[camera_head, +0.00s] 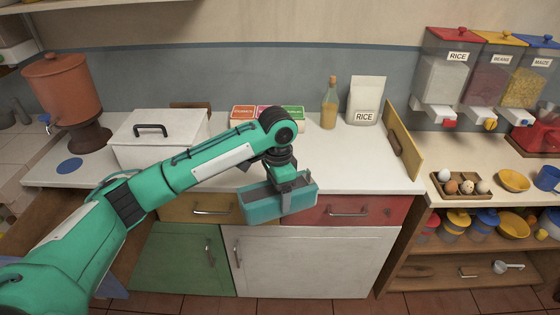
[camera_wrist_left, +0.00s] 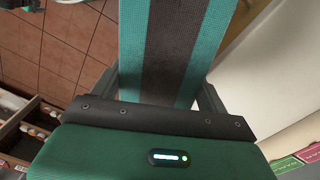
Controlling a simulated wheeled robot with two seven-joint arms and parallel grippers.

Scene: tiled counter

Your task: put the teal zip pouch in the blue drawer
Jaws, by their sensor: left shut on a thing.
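The teal zip pouch (camera_head: 262,208) is a boxy teal bag, held over the front of the counter before the yellow and red drawers. My left gripper (camera_head: 287,196) points down and is shut on it. In the left wrist view the pouch (camera_wrist_left: 215,35) shows teal with a dark lengthwise band, between the fingers. At the lower left, a blue panel (camera_head: 113,284) shows behind my left arm, by brown wooden sides; it looks like the front of a pulled-out blue drawer, mostly hidden by the arm. My right gripper is not in view.
A white lidded box (camera_head: 160,140) and a clay dispenser (camera_head: 62,90) stand at the counter's left. A bottle (camera_head: 329,105), a rice bag (camera_head: 366,100) and a leaning board (camera_head: 402,143) stand at its right. The counter's middle right is clear.

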